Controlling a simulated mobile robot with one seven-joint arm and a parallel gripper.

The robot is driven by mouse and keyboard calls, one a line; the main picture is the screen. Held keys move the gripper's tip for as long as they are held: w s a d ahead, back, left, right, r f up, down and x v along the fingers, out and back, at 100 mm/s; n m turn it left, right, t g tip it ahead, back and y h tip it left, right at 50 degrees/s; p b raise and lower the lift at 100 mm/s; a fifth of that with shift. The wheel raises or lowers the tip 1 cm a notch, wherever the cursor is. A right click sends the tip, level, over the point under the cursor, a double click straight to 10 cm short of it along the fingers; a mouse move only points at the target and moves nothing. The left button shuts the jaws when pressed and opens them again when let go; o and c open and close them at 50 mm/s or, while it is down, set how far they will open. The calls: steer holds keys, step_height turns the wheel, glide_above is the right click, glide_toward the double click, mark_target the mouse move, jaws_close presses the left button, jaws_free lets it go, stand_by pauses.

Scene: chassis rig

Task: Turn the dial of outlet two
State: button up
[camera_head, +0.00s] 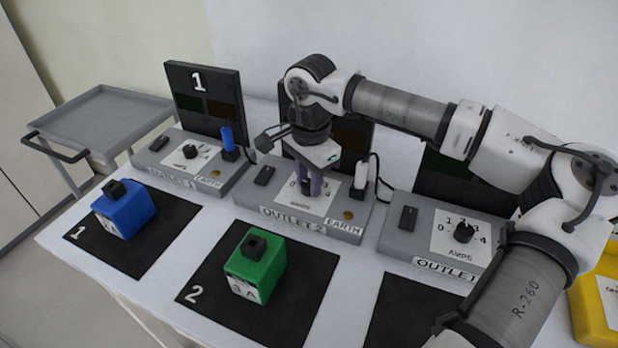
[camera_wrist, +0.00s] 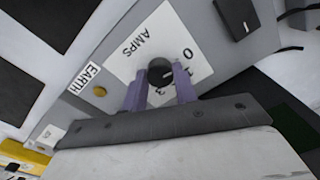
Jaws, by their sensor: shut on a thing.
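The outlet two box (camera_head: 277,213) is grey, with a white dial plate marked AMPS, in the middle of the table. Its black dial (camera_wrist: 160,71) shows in the wrist view between my two purple fingers. My gripper (camera_head: 311,186) points down onto the dial plate and is shut on the dial, one finger on each side. The wrist view shows the same gripper (camera_wrist: 160,82) from above. The numbers 0 and 3 are readable beside the dial; others are hidden by my fingers. In the head view the dial is mostly hidden by my gripper.
Outlet one (camera_head: 228,180) stands to the left and a third outlet (camera_head: 400,240) to the right. A blue block (camera_head: 127,214) and a green block (camera_head: 262,275) sit on black mats in front. A white plug (camera_head: 361,176) stands close to my gripper's right. A grey cart (camera_head: 95,118) is at left.

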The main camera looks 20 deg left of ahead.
steer(key=o, duration=1)
steer(key=shift+c, duration=0.2)
steer(key=shift+r, duration=0.1)
step_height(320, 180, up, 14)
steer(key=shift+d+b, duration=0.15)
steer(key=shift+b, duration=0.3)
steer(key=shift+s, duration=0.1)
